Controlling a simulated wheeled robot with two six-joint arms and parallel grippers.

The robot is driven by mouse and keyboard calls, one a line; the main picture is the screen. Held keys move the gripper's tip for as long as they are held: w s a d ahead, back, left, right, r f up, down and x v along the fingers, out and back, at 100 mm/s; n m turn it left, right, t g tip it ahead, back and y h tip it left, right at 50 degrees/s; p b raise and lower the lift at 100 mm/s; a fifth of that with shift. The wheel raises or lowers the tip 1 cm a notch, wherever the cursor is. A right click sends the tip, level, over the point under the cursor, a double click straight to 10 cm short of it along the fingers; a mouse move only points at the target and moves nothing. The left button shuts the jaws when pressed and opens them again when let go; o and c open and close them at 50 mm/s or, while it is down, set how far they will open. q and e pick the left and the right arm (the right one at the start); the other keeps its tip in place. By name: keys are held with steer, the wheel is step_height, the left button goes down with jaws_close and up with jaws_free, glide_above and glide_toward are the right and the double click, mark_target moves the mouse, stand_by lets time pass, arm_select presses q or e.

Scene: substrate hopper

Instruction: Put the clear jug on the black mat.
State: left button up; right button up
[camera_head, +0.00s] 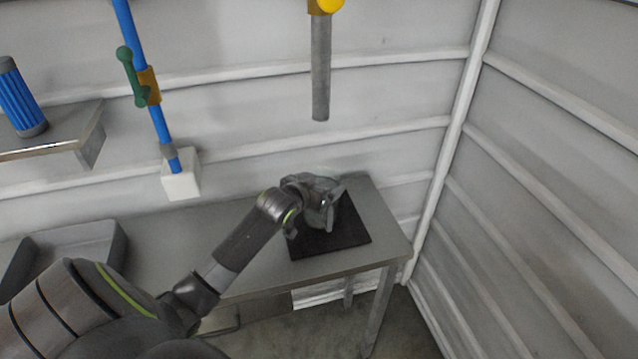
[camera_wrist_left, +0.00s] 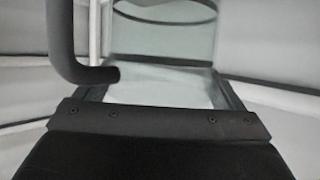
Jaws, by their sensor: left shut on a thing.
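The clear jug (camera_head: 323,216) is over the black mat (camera_head: 345,236) on the metal table, partly hidden behind my left gripper (camera_head: 318,203). My left gripper is shut on the jug. In the left wrist view the clear jug (camera_wrist_left: 165,45) fills the upper middle, with a dark curved bar at its left. I cannot tell whether the jug's base touches the mat. My right gripper is not in view.
The metal table (camera_head: 180,245) has a grey tray (camera_head: 75,245) at its left. A grey pipe (camera_head: 320,75) with a yellow part hangs above the mat. A blue pipe (camera_head: 145,75) with a green handle (camera_head: 131,75) ends in a white block (camera_head: 180,178). A blue ribbed cylinder (camera_head: 20,98) stands on a shelf.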

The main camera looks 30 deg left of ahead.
arm_select(q)
steer(key=shift+f, duration=0.1)
steer(key=o, duration=1.1)
steer(key=shift+c, duration=0.2)
steer(key=a+v, duration=0.1)
steer(key=v, duration=1.1)
steer(key=shift+d+b, duration=0.3)
steer(key=shift+d, duration=0.15)
